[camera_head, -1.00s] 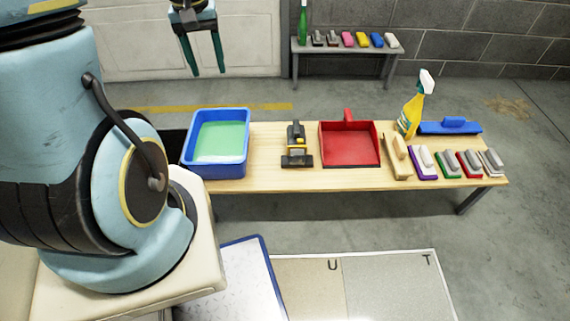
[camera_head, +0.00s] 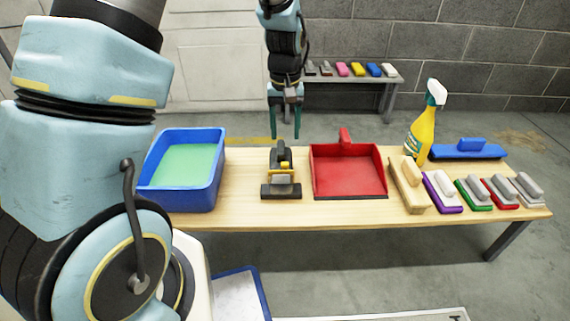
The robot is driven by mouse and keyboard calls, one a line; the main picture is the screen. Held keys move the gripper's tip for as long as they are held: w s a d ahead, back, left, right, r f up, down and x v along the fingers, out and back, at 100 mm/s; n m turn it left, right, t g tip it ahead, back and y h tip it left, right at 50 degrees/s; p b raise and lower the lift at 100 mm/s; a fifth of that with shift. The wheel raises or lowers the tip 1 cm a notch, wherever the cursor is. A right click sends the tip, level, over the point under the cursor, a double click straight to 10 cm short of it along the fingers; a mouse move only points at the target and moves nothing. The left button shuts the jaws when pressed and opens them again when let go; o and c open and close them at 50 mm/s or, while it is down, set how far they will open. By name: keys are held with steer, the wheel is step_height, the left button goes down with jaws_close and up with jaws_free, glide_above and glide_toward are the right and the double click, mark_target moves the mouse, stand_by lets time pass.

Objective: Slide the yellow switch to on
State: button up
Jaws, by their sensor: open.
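A black and grey hand tool (camera_head: 281,190) stands on the wooden table (camera_head: 240,211), between the blue tub and the red dustpan. A small yellow part on it (camera_head: 285,168) looks like the switch; its on or off position is too small to tell. My gripper (camera_head: 285,136) points down with its two green fingers apart and nothing between them. In the picture its fingertips are just above the tool's upper end. They look apart from the tool, though the height gap is hard to judge.
A blue tub (camera_head: 152,198) of green liquid stands left of the tool. A red dustpan (camera_head: 347,171) lies close on its right. Farther right are a yellow spray bottle (camera_head: 424,137), several brushes and a blue squeegee (camera_head: 469,150). A back bench (camera_head: 347,82) holds more pads.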

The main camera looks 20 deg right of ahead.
mark_target(285, 163)
step_height(285, 163, down, 9)
steer(key=b, duration=0.3)
steer(key=shift+f, duration=0.2)
steer(key=shift+a, duration=0.1)
jaws_close()
stand_by(1.2)
